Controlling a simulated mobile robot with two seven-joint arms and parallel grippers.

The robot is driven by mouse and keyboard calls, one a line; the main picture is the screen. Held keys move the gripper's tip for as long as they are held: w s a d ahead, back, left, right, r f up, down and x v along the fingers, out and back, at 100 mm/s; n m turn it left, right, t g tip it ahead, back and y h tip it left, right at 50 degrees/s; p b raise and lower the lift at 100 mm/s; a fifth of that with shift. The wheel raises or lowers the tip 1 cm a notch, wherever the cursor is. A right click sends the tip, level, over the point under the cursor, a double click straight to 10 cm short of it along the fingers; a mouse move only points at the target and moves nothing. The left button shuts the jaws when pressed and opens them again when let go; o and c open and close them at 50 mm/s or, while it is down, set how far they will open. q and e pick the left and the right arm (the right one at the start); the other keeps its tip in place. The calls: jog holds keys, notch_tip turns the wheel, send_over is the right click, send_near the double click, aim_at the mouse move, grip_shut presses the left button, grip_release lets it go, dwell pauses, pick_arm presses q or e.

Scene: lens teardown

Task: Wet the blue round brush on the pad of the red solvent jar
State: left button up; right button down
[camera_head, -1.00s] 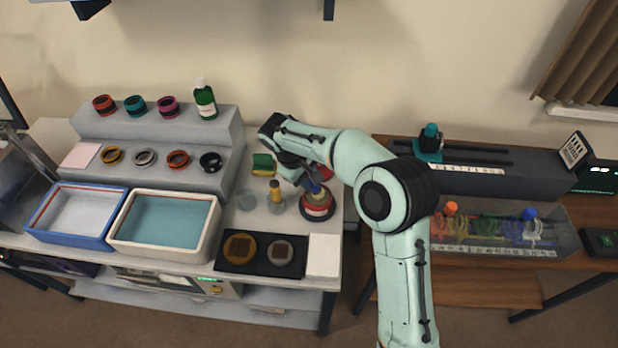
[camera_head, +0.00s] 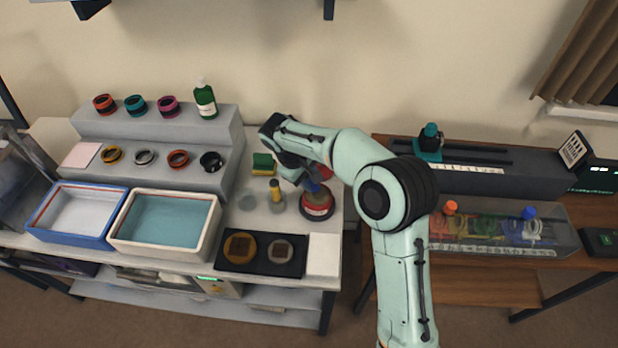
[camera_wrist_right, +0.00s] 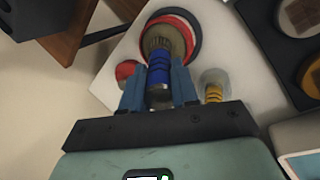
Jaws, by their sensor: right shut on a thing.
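The blue round brush (camera_wrist_right: 159,72) is in my right gripper (camera_wrist_right: 158,90), which is shut on its blue handle in the right wrist view. The brush points down at the red solvent jar (camera_wrist_right: 190,24), and its bristle end overlaps the jar's round top. I cannot tell whether the bristles press on the pad. In the head view the red solvent jar (camera_head: 317,206) stands near the right end of the left table, with my right gripper (camera_head: 311,184) just above it. The gripper and wrist partly hide the jar. My left gripper is not in view.
A yellow-handled tool (camera_head: 275,190) in a clear cup stands just left of the jar. A green and yellow sponge (camera_head: 263,163) is behind it. A black tray (camera_head: 232,265) with two discs and a white pad (camera_head: 323,256) lie in front. A blue-rimmed basin (camera_head: 48,236) is at the left.

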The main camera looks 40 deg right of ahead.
jog(key=shift+f, duration=0.1)
jog(key=shift+r+p, duration=0.85)
jog(key=shift+r, duration=0.65)
jog(key=shift+r+p, duration=1.05)
jog(key=shift+r, duration=1.05)
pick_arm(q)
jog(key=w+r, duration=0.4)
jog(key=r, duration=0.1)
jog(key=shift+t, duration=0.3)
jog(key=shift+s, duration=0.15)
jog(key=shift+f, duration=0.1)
pick_arm(e)
jog(key=shift+f, duration=0.1)
